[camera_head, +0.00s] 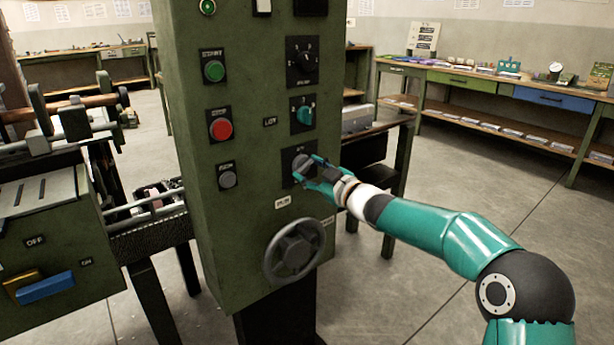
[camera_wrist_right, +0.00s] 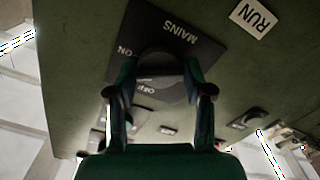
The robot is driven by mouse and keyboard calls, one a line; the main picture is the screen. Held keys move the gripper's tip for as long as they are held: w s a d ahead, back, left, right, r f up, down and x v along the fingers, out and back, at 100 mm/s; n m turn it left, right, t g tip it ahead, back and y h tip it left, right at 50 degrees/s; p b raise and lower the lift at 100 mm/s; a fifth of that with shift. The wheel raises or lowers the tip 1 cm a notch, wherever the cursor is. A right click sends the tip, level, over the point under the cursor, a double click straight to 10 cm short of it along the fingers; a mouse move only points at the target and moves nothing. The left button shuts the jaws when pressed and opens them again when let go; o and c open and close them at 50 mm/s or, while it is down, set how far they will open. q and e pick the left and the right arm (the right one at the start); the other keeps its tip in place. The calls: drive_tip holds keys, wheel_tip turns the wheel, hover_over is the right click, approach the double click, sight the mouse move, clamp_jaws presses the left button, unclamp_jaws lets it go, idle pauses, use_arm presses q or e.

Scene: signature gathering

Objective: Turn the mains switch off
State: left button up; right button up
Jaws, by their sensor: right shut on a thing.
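The mains switch is a dark rotary knob (camera_head: 301,163) on a black plate, low on the right of the green control cabinet's front. In the right wrist view its plate (camera_wrist_right: 178,32) reads MAINS, with ON at the left and OFF close to the fingers. My right gripper (camera_head: 312,172) reaches in from the right and is shut on the knob (camera_wrist_right: 161,66), one finger on each side. The fingers partly hide the knob, so its exact setting is hard to read. My left gripper is not in view.
Above the switch are a teal selector (camera_head: 305,115) and a black dial (camera_head: 304,62). A green button (camera_head: 214,71), a red button (camera_head: 221,128) and a grey button (camera_head: 228,180) sit to the left. A handwheel (camera_head: 318,231) juts out below. Open floor (camera_head: 470,165) lies to the right.

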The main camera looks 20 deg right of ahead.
drive_tip(key=n, duration=0.2)
drive_tip(key=n+b, duration=0.1)
drive_tip(key=n, duration=0.1)
drive_tip(key=n+b, duration=0.1)
drive_tip(key=n, duration=0.1)
drive_tip(key=shift+a+f+n, duration=0.15)
drive_tip(key=shift+f+n, duration=0.15)
drive_tip(key=shift+f, duration=0.05)
drive_tip(key=n+b, duration=0.2)
drive_tip(key=n, duration=0.3)
drive_tip(key=shift+r+n, duration=0.15)
drive_tip(key=shift+n, duration=0.15)
drive_tip(key=o, duration=1.2)
drive_tip(key=shift+r, duration=0.1)
drive_tip(key=shift+c, duration=0.2)
drive_tip(key=shift+r, duration=0.1)
drive_tip(key=shift+s+d, duration=0.15)
drive_tip(key=shift+d, duration=0.05)
drive_tip(key=shift+s+d+r, duration=0.1)
drive_tip(key=shift+s, duration=0.15)
drive_tip(key=v, duration=1.1)
